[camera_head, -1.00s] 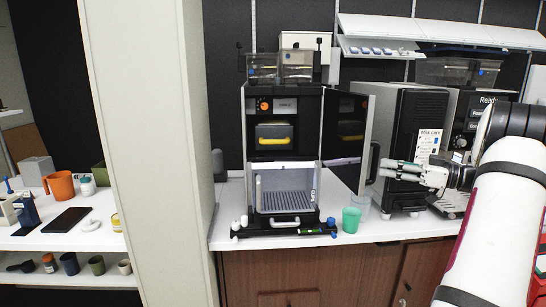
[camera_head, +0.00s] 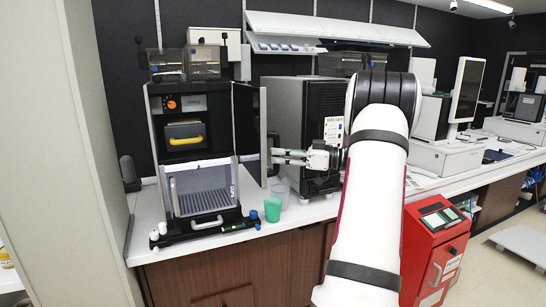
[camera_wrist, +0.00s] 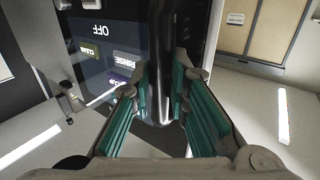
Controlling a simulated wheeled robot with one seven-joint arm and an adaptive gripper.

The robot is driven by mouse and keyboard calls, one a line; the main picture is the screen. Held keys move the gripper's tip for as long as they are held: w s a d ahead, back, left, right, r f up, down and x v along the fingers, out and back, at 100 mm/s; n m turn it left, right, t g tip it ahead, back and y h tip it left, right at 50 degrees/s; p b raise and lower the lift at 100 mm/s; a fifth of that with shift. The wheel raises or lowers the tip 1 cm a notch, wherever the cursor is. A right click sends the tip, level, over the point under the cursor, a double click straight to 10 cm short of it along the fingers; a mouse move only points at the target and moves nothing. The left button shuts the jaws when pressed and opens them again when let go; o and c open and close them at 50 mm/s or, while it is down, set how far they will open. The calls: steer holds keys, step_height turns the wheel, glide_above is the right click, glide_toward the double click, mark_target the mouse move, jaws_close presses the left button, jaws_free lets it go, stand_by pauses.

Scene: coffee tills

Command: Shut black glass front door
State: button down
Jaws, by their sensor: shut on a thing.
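The coffee machine (camera_head: 196,132) has its black glass front door (camera_head: 246,125) standing open, swung out to the right. The inside, with a yellow-handled drawer, is exposed. The door's dark handle (camera_head: 272,146) is on its outer side. My gripper (camera_head: 276,157) is at that handle, reaching in from the right. In the wrist view, the black handle bar (camera_wrist: 161,45) runs between the teal-padded fingers of my gripper (camera_wrist: 163,108), which is shut on it. The dark panel with OFF and RINSE labels (camera_wrist: 105,55) lies beyond the handle. The fingertips are partly hidden by the bar.
A green cup (camera_head: 272,209) and a clear cup (camera_head: 281,190) stand on the counter below the door. A dark milk cooler (camera_head: 297,110) stands close on the right. A red bin unit (camera_head: 432,250) is at the lower right.

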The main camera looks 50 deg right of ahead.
steer(key=shift+w+a+b, duration=0.4)
steer(key=shift+a, duration=0.4)
steer(key=shift+w+a+b, duration=0.35)
steer(key=shift+a, duration=0.45)
steer(key=shift+f, duration=0.1)
steer(key=w+a+b, duration=0.4)
steer(key=a, duration=0.1)
steer(key=shift+a+b, duration=0.3)
steer(key=shift+b, duration=0.1)
steer(key=shift+w+a, duration=0.1)
steer(key=w+a+b, duration=0.4)
steer(key=w+b, duration=0.1)
steer(key=shift+w+a, duration=0.15)
steer(key=shift+a, duration=0.05)
